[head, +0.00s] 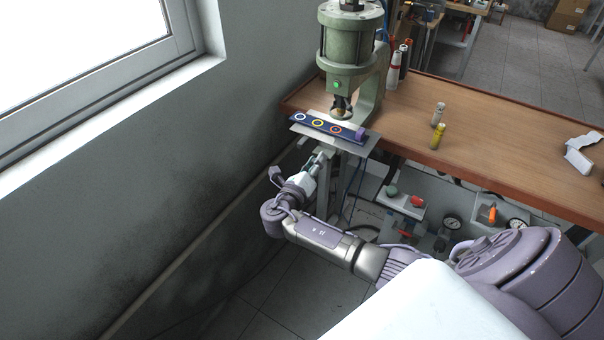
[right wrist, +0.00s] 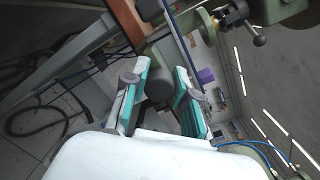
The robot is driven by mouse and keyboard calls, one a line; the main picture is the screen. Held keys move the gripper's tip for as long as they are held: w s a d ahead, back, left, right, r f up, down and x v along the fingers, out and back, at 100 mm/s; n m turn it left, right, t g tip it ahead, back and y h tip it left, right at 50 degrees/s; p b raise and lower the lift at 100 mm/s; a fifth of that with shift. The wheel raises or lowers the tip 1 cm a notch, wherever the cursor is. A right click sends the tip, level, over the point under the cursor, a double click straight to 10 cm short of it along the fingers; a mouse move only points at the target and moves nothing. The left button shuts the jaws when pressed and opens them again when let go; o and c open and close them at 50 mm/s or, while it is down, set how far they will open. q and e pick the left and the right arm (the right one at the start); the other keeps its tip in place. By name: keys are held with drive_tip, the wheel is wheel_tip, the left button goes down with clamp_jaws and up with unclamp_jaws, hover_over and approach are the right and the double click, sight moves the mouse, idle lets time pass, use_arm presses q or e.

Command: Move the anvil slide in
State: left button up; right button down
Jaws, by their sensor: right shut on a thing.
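The green pneumatic press (head: 349,52) stands at the far left end of the bench, its ram above a metal plate. The anvil slide (head: 330,128) is a dark blue strip with white, yellow and orange rings, lying under and in front of the ram. My right gripper (head: 322,158) is below the plate's front edge. In the right wrist view, its teal-padded fingers (right wrist: 163,92) are shut around a dark grey rounded knob (right wrist: 159,87). How the knob joins the slide is hidden. My left gripper is in neither view.
The wooden bench (head: 480,140) carries a yellow cylinder (head: 438,136), a pale cylinder (head: 437,114) and white crumpled items (head: 580,153). Below it, a panel with valves and gauges (head: 453,221) lies right of my arm. The wall (head: 130,190) is close on the left.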

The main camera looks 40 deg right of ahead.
drive_tip(key=x, duration=0.2)
drive_tip(key=shift+w+d, duration=0.1)
drive_tip(key=shift+d, duration=0.25)
drive_tip(key=shift+r, duration=0.15)
drive_tip(key=shift+d, duration=0.1)
drive_tip(key=c, duration=1.2)
unclamp_jaws()
drive_tip(key=o, duration=0.3)
drive_tip(key=shift+w+d, duration=0.1)
drive_tip(key=v, duration=1.2)
drive_tip(key=shift+f, duration=0.2)
